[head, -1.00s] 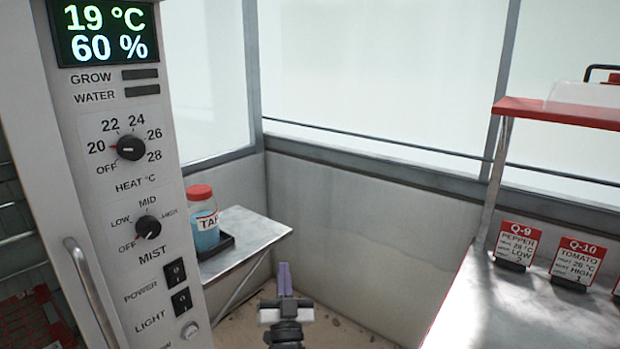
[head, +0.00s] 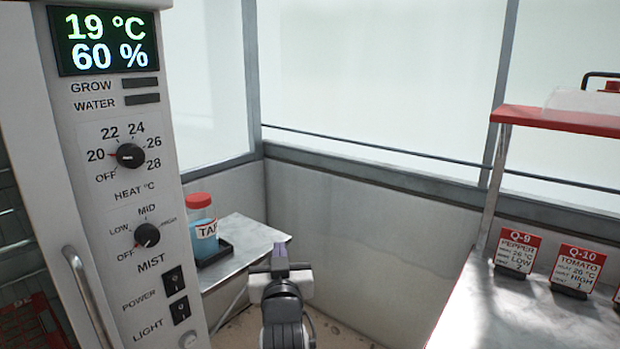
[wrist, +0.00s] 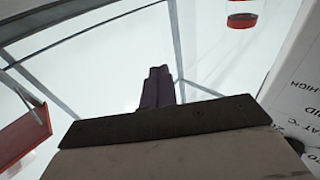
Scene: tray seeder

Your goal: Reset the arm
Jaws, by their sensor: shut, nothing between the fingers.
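My gripper (head: 280,246) is in the lower middle of the head view, with its purple fingers together and nothing between them. It is raised in free space between the control cabinet (head: 118,205) on the left and the bench (head: 520,318) on the right. The wrist view shows the closed fingers (wrist: 158,88) pointing up against the bright glazing. The gripper touches nothing that I can see.
A small side shelf (head: 245,240) behind my gripper holds a red-lidded bottle of blue liquid (head: 202,230) in a dark tray. On the bench stand cards Q-9 (head: 517,251) and Q-10 (head: 577,268), below a red shelf (head: 560,117). Grey walls close the corner.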

